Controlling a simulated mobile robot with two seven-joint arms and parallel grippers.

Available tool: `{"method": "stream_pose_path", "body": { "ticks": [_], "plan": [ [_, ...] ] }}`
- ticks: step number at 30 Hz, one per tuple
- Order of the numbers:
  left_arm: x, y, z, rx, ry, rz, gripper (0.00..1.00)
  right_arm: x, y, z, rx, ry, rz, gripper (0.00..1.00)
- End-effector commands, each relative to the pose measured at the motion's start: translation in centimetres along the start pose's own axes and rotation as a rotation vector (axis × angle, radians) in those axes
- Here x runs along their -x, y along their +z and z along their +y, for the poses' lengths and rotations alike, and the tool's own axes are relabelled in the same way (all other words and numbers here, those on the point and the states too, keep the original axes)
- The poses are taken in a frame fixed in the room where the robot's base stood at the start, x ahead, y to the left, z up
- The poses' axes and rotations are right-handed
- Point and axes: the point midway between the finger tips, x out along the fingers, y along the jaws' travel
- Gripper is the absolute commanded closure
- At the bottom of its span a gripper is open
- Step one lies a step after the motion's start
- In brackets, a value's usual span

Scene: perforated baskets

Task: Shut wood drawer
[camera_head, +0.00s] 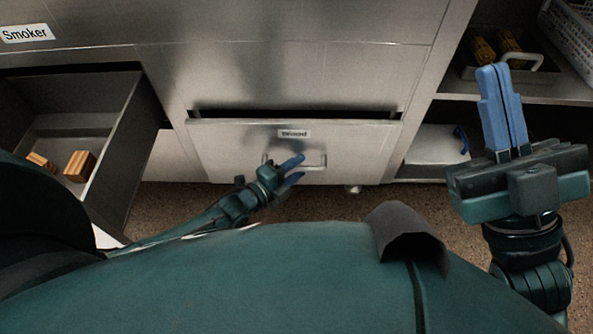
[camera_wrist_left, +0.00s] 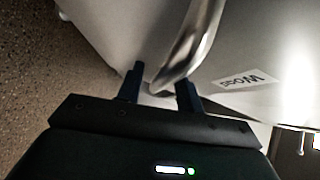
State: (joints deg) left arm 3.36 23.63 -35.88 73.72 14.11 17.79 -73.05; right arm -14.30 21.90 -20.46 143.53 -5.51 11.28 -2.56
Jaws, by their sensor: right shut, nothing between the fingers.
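The wood drawer (camera_head: 225,150) has a metal front with a "Wood" label (camera_head: 294,134) and stands in the middle of the head view. A dark gap shows along its top edge, so it looks slightly open. My left gripper (camera_head: 300,168) is at the left part of its bar handle (camera_head: 318,167). In the left wrist view, the fingers of my left gripper (camera_wrist_left: 161,78) are apart, with the curved handle (camera_wrist_left: 188,45) between them; I cannot tell whether they touch it. My right gripper (camera_head: 495,70) is raised at the right, shut and empty, away from the drawer.
An open drawer (camera_head: 125,140) at the left holds wood blocks (camera_head: 80,165). A "Smoker" label (camera_head: 27,33) is above it. Speckled floor (camera_head: 340,203) lies below.

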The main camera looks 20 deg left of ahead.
Motion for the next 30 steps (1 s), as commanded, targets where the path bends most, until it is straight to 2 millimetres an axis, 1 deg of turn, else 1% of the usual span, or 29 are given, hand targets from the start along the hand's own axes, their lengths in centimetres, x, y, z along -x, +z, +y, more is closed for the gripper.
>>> {"method": "stream_pose_path", "body": {
  "ticks": [3, 10, 23, 30],
  "plan": [
    [-0.39, -0.02, -0.03, 0.000, -0.001, 0.000, 0.64, -0.07, -0.21, 0.06, 0.010, -0.002, 0.016, 1.00],
    [-0.38, -0.04, -0.06, 0.000, 0.000, 0.000, 0.65, -0.10, -0.25, 0.09, 0.010, -0.001, 0.016, 1.00],
    [-0.35, -0.04, -0.03, 0.000, 0.000, 0.000, 1.00, -0.10, -0.25, 0.09, 0.010, -0.001, 0.016, 1.00],
    [-0.34, -0.03, -0.02, 0.000, 0.000, 0.000, 1.00, -0.10, -0.24, 0.09, 0.009, -0.001, 0.015, 1.00]
  ]
}}
